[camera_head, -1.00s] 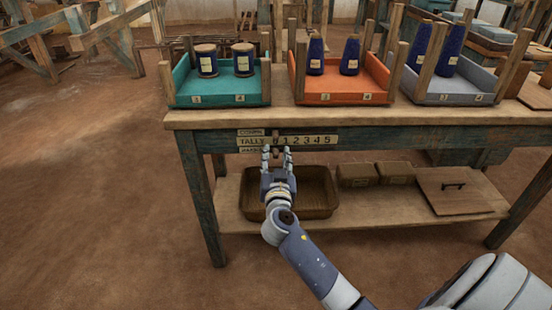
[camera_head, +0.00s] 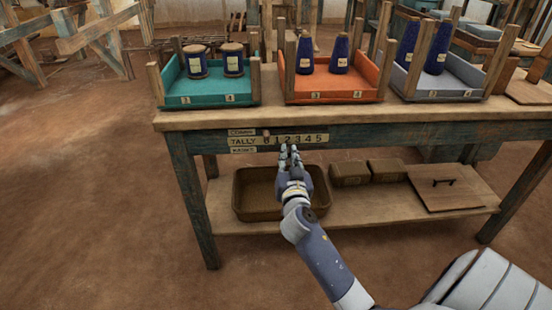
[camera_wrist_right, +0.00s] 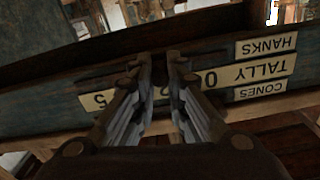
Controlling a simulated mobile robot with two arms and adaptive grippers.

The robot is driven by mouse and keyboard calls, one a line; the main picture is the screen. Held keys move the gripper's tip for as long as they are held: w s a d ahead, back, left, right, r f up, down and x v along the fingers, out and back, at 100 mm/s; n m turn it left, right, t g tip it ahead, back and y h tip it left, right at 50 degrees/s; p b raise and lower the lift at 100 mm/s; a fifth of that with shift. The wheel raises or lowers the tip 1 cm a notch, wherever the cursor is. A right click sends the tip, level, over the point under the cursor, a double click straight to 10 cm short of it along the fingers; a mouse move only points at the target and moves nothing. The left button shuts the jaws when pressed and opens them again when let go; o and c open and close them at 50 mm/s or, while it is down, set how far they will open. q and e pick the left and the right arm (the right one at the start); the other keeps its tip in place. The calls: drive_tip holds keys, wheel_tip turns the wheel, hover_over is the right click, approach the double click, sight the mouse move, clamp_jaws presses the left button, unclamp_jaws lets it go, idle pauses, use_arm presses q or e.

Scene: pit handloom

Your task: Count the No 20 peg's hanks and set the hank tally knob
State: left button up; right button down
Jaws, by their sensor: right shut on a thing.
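The tally board (camera_head: 244,142) is on the front rail of the bench, with rows marked cones, tally and hanks and figures from 0 to 5. My right gripper (camera_head: 289,150) is at the hanks row, about below the 2. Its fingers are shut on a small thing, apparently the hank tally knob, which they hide. In the right wrist view the two fingers (camera_wrist_right: 160,70) reach up to the board (camera_wrist_right: 262,70), whose lettering is upside down. A small brown knob (camera_head: 267,132) shows on the cones row above the 0. The No 20 peg and its hanks are not identifiable. My left gripper is out of view.
Teal (camera_head: 210,100), orange (camera_head: 330,97) and grey (camera_head: 440,94) trays on the bench hold blue cones or spools.

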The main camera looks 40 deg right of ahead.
drive_tip(key=shift+d, duration=0.1)
drive_tip(key=c, duration=1.5)
unclamp_jaws()
drive_tip(key=shift+c, duration=0.2)
drive_tip(key=shift+s, duration=0.1)
drive_tip(key=v, duration=1.2)
drive_tip(key=shift+f, duration=0.1)
